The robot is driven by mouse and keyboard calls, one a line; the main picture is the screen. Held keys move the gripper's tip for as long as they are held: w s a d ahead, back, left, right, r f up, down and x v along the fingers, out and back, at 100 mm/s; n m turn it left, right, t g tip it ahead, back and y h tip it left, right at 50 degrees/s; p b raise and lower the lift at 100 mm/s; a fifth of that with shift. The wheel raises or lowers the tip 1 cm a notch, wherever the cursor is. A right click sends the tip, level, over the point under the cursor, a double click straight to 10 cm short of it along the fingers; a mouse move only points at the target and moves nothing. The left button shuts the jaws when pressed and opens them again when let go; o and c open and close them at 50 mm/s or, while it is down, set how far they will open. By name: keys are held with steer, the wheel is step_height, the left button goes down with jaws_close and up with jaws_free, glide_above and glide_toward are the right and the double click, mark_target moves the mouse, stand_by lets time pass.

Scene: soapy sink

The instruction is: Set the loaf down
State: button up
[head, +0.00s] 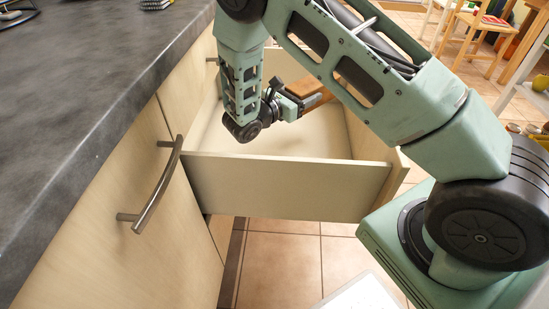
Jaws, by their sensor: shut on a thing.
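The brown loaf (309,86) shows only in part beyond my wrist, above the inside of an open wooden drawer (290,182). My gripper (300,102) is shut on the loaf. My arm hides part of the gripper and of the loaf. I cannot tell whether the loaf touches the drawer floor. The visible part of the drawer floor is bare and pale.
A dark grey countertop (90,85) runs along the left above pale cabinet fronts with a metal bar handle (160,188). A wooden chair (478,30) stands at the top right. A white shelf (530,95) with jars is at the right. Tiled floor (280,265) lies below.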

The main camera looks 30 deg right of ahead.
steer(key=b, duration=0.3)
glide_above(297, 145)
step_height(297, 145, down, 5)
steer(key=shift+d+r, duration=0.1)
steer(key=shift+d, duration=0.05)
step_height(297, 145, down, 10)
steer(key=b, duration=0.3)
steer(key=shift+r, duration=0.15)
steer(key=shift+b, duration=0.3)
steer(key=o, duration=1.3)
steer(key=shift+f, duration=0.2)
steer(key=shift+c, duration=0.2)
steer(key=shift+r, duration=0.2)
steer(key=a, duration=0.2)
steer(key=s+a+p, duration=0.1)
steer(key=a, duration=0.4)
steer(key=shift+s+a+p, duration=0.2)
steer(key=shift+s+p, duration=0.05)
steer(key=shift+p, duration=0.15)
